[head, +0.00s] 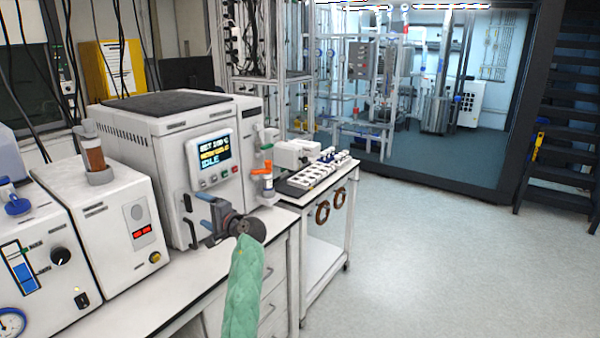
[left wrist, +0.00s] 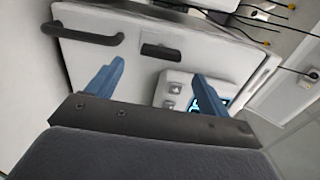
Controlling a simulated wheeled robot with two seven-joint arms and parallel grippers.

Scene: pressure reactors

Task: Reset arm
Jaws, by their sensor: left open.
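My left gripper (head: 212,212), on an arm in a green sleeve, is in front of the white reactor unit (head: 172,160) on the bench. Its blue fingers are apart with nothing between them. In the left wrist view the open fingers (left wrist: 158,85) point toward the unit's white front panel, with a dark bar handle (left wrist: 88,36) to the left of them. A lit display shows partly behind the right finger. In the head view the unit's screen (head: 210,151) reads "IDLE". My right gripper is not in view.
White instrument boxes (head: 110,225) stand on the bench to the left. A side table with a rack (head: 310,178) stands to the right. The floor (head: 430,250) on the right is clear. A dark staircase (head: 570,120) is at the far right.

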